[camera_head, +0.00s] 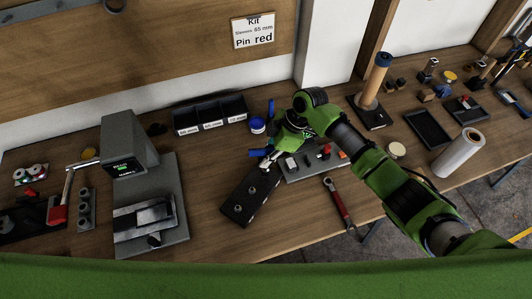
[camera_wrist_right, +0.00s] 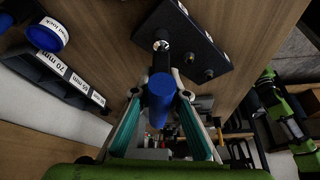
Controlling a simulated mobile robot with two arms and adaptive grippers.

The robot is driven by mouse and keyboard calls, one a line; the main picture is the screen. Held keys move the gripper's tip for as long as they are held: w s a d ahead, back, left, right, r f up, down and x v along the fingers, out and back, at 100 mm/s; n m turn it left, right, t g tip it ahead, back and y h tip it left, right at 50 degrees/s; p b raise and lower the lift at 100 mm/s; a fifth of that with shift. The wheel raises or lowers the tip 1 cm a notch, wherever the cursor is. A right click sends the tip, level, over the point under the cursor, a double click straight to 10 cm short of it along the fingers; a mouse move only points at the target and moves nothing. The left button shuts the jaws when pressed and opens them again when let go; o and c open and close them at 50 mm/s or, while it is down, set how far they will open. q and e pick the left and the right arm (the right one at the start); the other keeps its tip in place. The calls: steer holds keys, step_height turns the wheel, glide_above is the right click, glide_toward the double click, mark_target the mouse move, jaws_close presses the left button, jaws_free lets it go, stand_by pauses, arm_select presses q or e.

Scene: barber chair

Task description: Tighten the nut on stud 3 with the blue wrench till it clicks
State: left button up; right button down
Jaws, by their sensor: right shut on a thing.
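A dark block (camera_head: 240,205) with several studs lies on the bench in the middle of the head view. It shows at the top of the right wrist view (camera_wrist_right: 205,62). My right gripper (camera_head: 277,150) is above the block's far end, shut on the blue wrench. The wrench's blue handle (camera_wrist_right: 160,98) is between the fingers in the wrist view, pointing toward the camera. Its far end meets the stud (camera_wrist_right: 161,45) at one end of the block; I cannot tell how it seats on the nut. Stud numbers are not readable. My left gripper is not in view.
A red-handled wrench (camera_head: 340,205) lies right of the block, beside a grey tray (camera_head: 318,168) of small parts. Labelled black bins (camera_head: 210,117) and a blue-lidded tub (camera_head: 257,126) stand behind. A grey machine (camera_head: 130,150) stands left. Bare bench lies in front of the block.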

steer(key=shift+r+m+t+p, duration=0.15)
steer(key=shift+m+t+p, duration=0.15)
steer(key=shift+m+p, duration=0.45)
